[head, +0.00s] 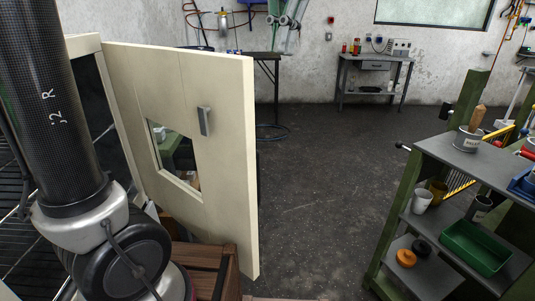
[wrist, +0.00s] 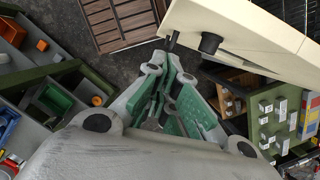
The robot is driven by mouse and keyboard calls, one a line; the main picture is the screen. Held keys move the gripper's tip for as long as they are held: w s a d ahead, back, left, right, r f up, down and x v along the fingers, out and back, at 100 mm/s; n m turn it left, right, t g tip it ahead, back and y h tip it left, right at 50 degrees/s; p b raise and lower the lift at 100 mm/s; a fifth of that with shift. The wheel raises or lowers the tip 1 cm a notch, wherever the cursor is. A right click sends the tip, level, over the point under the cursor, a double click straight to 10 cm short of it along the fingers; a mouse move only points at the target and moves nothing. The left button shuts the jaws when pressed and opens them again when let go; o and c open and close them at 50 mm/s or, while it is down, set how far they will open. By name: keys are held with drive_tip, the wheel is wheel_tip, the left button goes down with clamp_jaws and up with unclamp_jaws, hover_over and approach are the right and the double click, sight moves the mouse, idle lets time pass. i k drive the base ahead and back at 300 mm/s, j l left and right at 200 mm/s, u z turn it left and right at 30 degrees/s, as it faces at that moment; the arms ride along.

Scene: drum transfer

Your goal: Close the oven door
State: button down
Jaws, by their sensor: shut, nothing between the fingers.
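The oven door (head: 195,85) is a cream panel with a square window (head: 175,155) and a grey handle (head: 204,121). It stands open in the head view, swung out from the dark oven opening (head: 90,95) at the left. In the wrist view the door (wrist: 245,30) crosses the upper right, with a dark fitting (wrist: 210,43) sticking out from it. My gripper (wrist: 172,80) is shut and empty, its green-padded fingers close below the door in that picture. I cannot tell whether they touch it. My fingers do not show in the head view.
A grey shelf unit (head: 480,160) with cups, a green bin (head: 476,247) and tools stands at the right. Brown wooden slats (head: 205,262) lie below the door. A workbench (head: 375,58) stands at the back wall. The floor (head: 325,180) between door and shelves is clear.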

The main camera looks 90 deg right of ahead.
sight(166, 86)
drive_tip(key=k+j, duration=0.65)
drive_tip(key=j, duration=0.25)
